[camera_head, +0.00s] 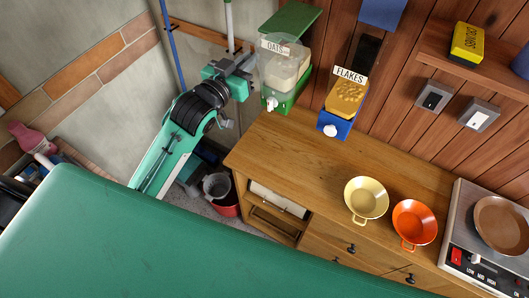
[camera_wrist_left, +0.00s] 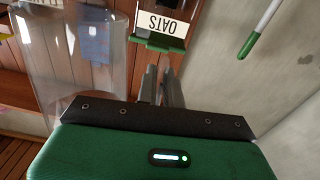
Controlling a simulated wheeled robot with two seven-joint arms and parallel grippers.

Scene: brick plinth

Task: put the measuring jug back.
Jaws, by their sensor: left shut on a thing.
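The measuring jug (camera_head: 283,72) is a clear vessel in front of the oats dispenser (camera_head: 285,100) in the head view. In the left wrist view the jug (camera_wrist_left: 85,65) fills the left side, close to the camera, and looks empty. My left gripper (camera_head: 249,70) is shut on the jug at its near side; the exact grip is hard to make out. In the left wrist view the fingers (camera_wrist_left: 161,85) are close together beside the clear wall. The dispenser's OATS label shows behind the jug, and its green lid (camera_head: 290,20) stands open. My right gripper is not in view.
A blue flakes dispenser (camera_head: 345,105) stands right of the oats. Yellow (camera_head: 366,199) and orange (camera_head: 414,223) bowls and a hob (camera_head: 467,235) with a brown pan are on the wooden counter (camera_head: 290,150). The counter's middle is clear. A shelf (camera_head: 480,75) is at right.

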